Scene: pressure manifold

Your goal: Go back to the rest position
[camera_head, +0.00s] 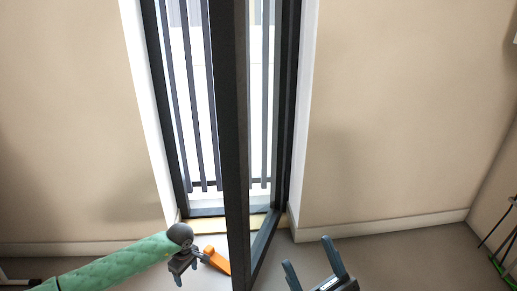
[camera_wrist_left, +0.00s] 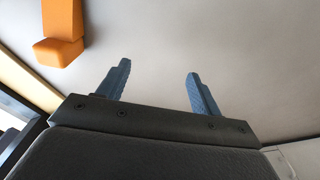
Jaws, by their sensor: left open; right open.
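My left gripper (camera_head: 187,268) is at the end of the green-sleeved arm, low in the head view. It is open and empty, and its two blue fingers show apart in the left wrist view (camera_wrist_left: 158,78). An orange handle-like piece (camera_head: 216,261) is just right of it in the head view. In the left wrist view the orange piece (camera_wrist_left: 60,30) is at the upper left, outside the fingers and apart from them. My right gripper (camera_head: 308,254) is open at the bottom of the head view, right of the door, with nothing between its fingers.
A dark-framed glass door (camera_head: 236,140) stands swung open into the room, its edge between my two grippers. Behind it is a doorway with dark vertical bars (camera_head: 190,100). Beige walls (camera_head: 400,110) flank it. A thin-legged dark object (camera_head: 508,225) stands at the far right.

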